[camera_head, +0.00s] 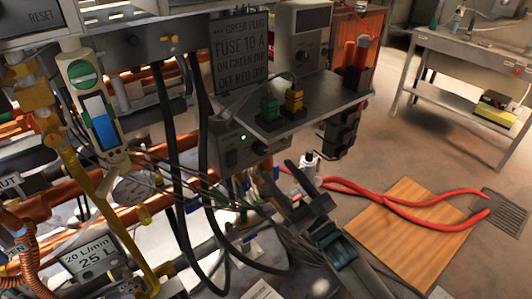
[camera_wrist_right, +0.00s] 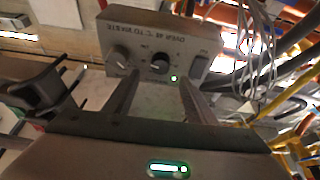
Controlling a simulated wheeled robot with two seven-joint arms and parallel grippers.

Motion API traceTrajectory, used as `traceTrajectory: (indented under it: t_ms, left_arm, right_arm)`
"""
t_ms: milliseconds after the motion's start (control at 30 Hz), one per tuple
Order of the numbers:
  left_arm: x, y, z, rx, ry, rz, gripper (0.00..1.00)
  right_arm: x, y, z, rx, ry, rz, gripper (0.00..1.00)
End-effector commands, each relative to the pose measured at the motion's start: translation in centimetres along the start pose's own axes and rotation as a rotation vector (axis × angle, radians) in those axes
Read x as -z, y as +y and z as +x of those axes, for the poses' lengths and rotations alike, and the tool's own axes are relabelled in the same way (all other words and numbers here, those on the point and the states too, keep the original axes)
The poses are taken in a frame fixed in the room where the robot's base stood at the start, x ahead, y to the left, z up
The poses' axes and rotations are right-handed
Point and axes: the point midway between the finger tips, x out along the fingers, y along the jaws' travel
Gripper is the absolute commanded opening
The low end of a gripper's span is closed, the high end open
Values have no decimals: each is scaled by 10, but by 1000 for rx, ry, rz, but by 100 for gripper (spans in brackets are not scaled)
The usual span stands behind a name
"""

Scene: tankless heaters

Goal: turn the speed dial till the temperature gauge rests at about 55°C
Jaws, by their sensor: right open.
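A grey control box (camera_wrist_right: 152,32) with a lettered label is in the right wrist view. I cannot tell which is the speed dial. A green light (camera_wrist_right: 174,78) glows near the black dial. The box also shows in the head view (camera_head: 232,146), below the metal shelf. My right gripper (camera_wrist_right: 157,92) is open, its fingers pointing toward the dials, apparently empty. In the head view the right gripper (camera_head: 279,178) is below and right of the box. I cannot make out a readable temperature gauge.
Black cables (camera_head: 170,130) hang left of the box. A metal shelf (camera_head: 325,97) with green and yellow plugs juts out above. Thin wires and copper pipes crowd the left. A red-handled tool (camera_head: 400,200) lies across a wooden board (camera_head: 400,240) at the right.

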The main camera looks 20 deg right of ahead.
Motion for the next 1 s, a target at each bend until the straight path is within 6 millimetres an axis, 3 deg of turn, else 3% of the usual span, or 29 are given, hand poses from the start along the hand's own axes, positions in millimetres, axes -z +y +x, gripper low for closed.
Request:
traceTrajectory:
  t_ms: [200,400,867,900,1000]
  left_arm:
    - [-4,1,11,-3,-6,2,52]
    - [-2,0,20,-2,-5,2,52]
    - [-2,0,26,-1,-7,1,52]
    - [-3,0,25,-1,-7,1,52]
    - [-4,0,25,-2,-7,1,52]
  right_arm:
    - [2,0,39,0,3,0,51]
    - [1,0,63,0,2,0,51]
    - [0,0,72,0,0,0,51]
    - [0,0,72,0,0,0,48]
    - [0,0,72,0,0,0,24]
